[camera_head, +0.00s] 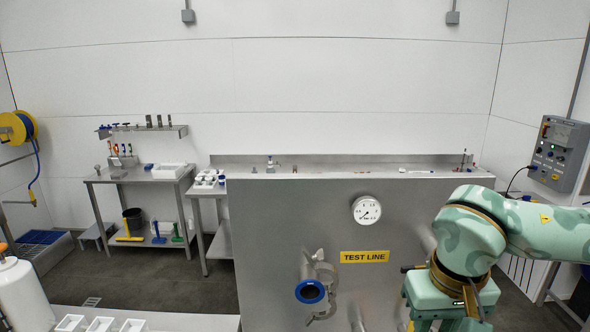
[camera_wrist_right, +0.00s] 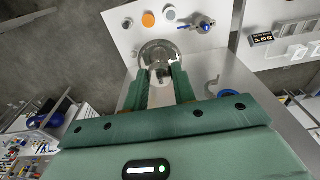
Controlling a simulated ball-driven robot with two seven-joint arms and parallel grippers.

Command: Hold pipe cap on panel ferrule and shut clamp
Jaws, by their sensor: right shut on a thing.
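The steel panel (camera_head: 400,222) has a TEST LINE label. Low on it is a ferrule with a blue ring (camera_head: 311,291), and a metal clamp (camera_head: 322,270) hangs around it, seemingly open. My right gripper (camera_wrist_right: 160,74) is shut on a round shiny metal piece, seemingly the pipe cap (camera_wrist_right: 158,52). In the head view my right arm is to the right of the ferrule, apart from it, and the fingers are not shown. A blue ring (camera_wrist_right: 229,93) also shows in the right wrist view, partly hidden behind the gripper body. My left gripper is out of view.
A pressure gauge (camera_head: 367,210) sits on the panel above the label. Small parts lie on the panel's top ledge. A control box (camera_head: 558,153) is on the right wall. A side table (camera_head: 139,175) with a white bin stands at the left. The panel face left of the clamp is clear.

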